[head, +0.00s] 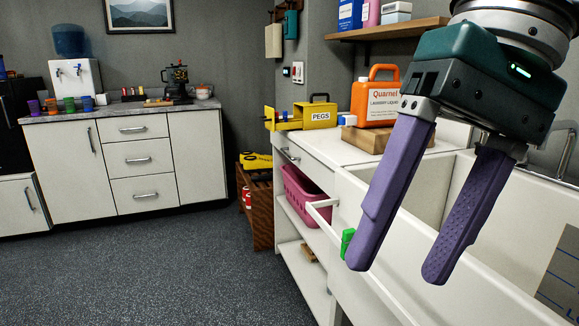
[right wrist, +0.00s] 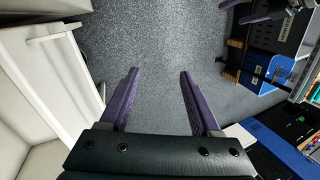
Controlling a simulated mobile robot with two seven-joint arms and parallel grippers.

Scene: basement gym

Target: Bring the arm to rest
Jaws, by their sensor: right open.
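My right gripper (head: 400,268) hangs at the right of the head view, in front of the white sink (head: 420,240). Its two purple fingers are apart with nothing between them. In the right wrist view the open fingers (right wrist: 158,72) point toward the bare grey floor. My left gripper does not show clearly in the head view. A green peg-like piece (head: 346,243) shows at the sink unit's front edge, just left of a fingertip; I cannot tell whether they touch.
A yellow PEGS box (head: 320,115) and an orange laundry liquid bottle (head: 376,98) stand on the white counter. A pink basket (head: 305,195) sits on the shelf below. The grey floor (head: 150,270) is clear at left. Cabinets (head: 135,160) line the back wall.

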